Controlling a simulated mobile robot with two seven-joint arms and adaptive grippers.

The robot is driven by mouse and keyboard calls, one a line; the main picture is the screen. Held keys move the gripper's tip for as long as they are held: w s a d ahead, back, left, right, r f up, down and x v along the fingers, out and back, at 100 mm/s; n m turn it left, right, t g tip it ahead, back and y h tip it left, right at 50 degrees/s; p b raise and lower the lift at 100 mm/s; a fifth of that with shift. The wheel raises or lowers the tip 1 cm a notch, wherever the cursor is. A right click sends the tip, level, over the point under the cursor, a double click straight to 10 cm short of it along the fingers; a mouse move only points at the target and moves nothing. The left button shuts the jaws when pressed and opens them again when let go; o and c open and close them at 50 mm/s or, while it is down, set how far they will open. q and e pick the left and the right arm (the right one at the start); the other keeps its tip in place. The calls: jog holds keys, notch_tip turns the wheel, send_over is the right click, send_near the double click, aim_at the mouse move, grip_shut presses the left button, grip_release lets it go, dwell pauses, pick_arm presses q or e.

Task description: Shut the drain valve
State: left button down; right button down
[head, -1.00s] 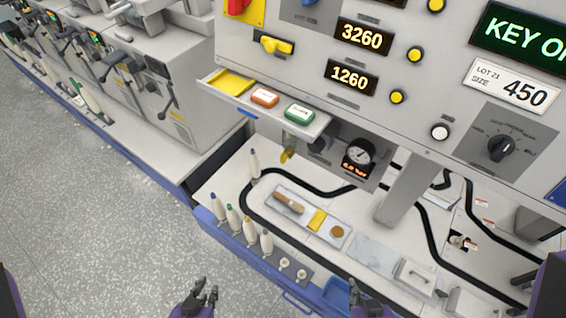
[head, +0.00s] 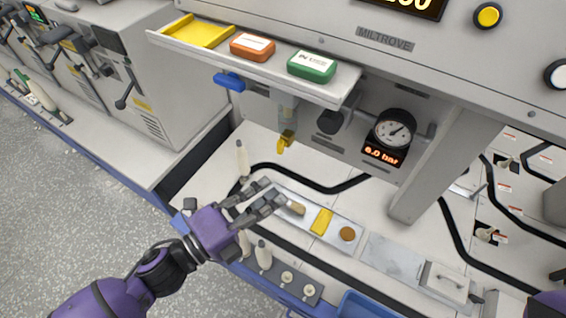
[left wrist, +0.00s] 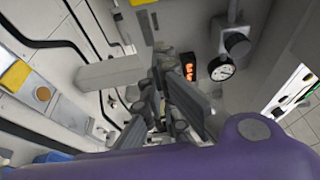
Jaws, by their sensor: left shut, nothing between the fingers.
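A small valve with a yellow lever (head: 285,141), which I take for the drain valve, hangs under a grey unit below the machine's shelf. The lever points down and slightly left. I cannot tell from it whether the valve is open. My left gripper (head: 275,191) is shut and empty, in front of and below the lever, apart from it, over the lower deck. Its fingers also show in the left wrist view (left wrist: 180,90). My right gripper is not in view.
A pressure gauge (head: 394,130) reading 6.0 bar is right of the valve. A blue handle (head: 229,81) sits under the shelf (head: 340,90). A metal tray (head: 362,226) and several bobbins (head: 242,158) stand on the deck below. A grey post (head: 440,165) stands at right.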

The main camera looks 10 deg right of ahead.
aim_at(280, 147)
pick_arm(q)
jog(key=w+d, duration=0.5)
jog(key=w, duration=0.3)
jog(key=shift+p, duration=0.3)
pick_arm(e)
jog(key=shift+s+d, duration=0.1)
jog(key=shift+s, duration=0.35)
